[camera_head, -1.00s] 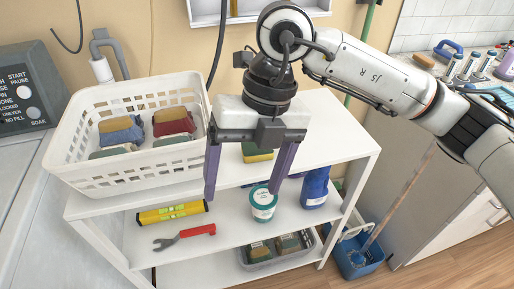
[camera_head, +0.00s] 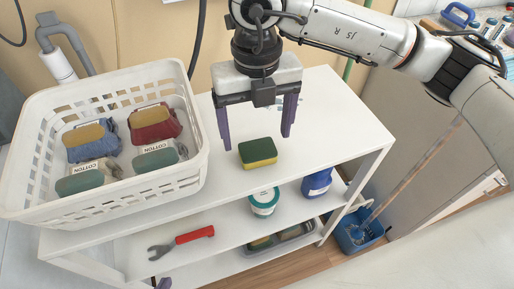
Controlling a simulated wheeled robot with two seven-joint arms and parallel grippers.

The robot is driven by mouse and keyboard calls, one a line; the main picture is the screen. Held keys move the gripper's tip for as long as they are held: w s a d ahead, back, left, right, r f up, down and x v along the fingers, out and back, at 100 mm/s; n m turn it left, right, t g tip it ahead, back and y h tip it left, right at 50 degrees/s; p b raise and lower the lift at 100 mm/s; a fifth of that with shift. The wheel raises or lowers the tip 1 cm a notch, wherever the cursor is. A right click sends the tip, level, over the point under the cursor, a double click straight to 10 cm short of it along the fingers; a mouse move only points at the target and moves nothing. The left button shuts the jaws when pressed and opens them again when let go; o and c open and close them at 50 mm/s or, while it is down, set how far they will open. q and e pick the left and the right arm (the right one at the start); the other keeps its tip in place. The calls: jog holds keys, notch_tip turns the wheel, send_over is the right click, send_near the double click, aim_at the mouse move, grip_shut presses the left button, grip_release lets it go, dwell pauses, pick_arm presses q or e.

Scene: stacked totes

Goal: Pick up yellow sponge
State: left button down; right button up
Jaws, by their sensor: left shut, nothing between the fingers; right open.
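The yellow sponge (camera_head: 258,154), with a dark green top layer, lies on the white top shelf (camera_head: 330,115) right of the basket. My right gripper (camera_head: 257,141) points down with its purple fingers spread wide. In the picture its fingertips are beside and just behind the sponge's far edge, and nothing is between them. I cannot tell their exact height above the shelf. Of my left gripper (camera_head: 163,283), only a small purple tip shows at the bottom edge; it is shut and empty, low and far from the sponge.
A white basket (camera_head: 190,190) with several wrapped sponges and cloths stands on the left. Lower shelves hold a red-handled wrench (camera_head: 183,242), a teal-lidded tub (camera_head: 264,201), a blue container (camera_head: 317,183) and a tray (camera_head: 285,240). The top shelf's right side is clear.

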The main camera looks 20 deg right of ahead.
aim_at(258, 149)
jog(key=shift+w+d+f+p, duration=0.15)
jog(key=shift+f+p, duration=0.3)
jog(key=shift+f, duration=2.25)
jog(key=c, duration=1.1)
